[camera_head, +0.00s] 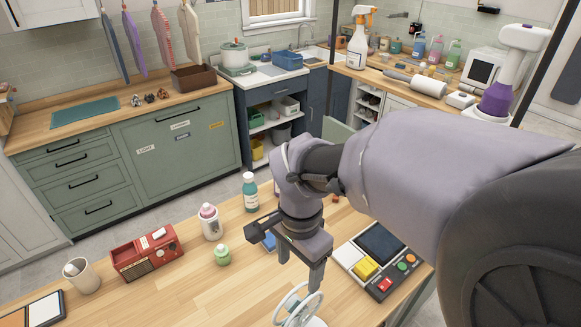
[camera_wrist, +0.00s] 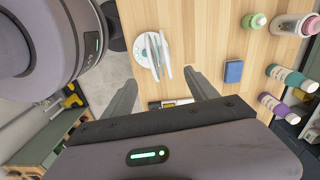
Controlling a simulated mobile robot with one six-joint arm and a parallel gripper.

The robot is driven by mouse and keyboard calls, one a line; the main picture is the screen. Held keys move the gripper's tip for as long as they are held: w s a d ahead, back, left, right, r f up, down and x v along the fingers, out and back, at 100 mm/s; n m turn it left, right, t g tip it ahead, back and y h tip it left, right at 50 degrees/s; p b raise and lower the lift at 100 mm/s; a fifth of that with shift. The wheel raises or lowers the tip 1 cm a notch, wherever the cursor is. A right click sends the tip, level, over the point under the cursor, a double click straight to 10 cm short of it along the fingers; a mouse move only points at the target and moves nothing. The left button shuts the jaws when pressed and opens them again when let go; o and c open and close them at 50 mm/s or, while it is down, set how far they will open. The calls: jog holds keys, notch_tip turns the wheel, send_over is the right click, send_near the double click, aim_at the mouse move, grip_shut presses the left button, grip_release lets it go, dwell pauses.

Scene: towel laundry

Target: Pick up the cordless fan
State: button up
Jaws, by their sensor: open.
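The cordless fan (camera_head: 298,305) is white with a round ringed head and stands at the near edge of the wooden table, cut off by the bottom of the head view. In the wrist view the fan (camera_wrist: 147,52) is seen from above, with a round base and thin upright parts. My gripper (camera_head: 300,268) is open and empty, pointing down just above the fan in the head view. In the wrist view the gripper fingers (camera_wrist: 163,82) are spread, and the fan lies beyond their tips, apart from them.
A control panel with a dark screen and coloured buttons (camera_head: 381,286) lies right of the fan. A blue block (camera_wrist: 233,71) lies near my gripper.

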jog(key=b, duration=0.2)
send_over(298, 309)
jog(key=w, duration=0.2)
jog(key=f, duration=0.6)
jog(key=shift+s+d, duration=0.1)
jog(key=shift+d, duration=0.2)
jog(key=f, duration=0.3)
jog(key=w+f+b, duration=0.1)
jog(key=f, duration=0.2)
jog(key=f+b, duration=0.1)
jog(key=f, duration=0.3)
jog(key=shift+w+a+f, duration=0.1)
jog(key=shift+w+a, duration=0.1)
jog(key=shift+w, duration=0.05)
jog(key=shift+s, duration=0.1)
jog(key=shift+f+b, duration=0.15)
jog(key=shift+b, duration=0.25)
grip_shut()
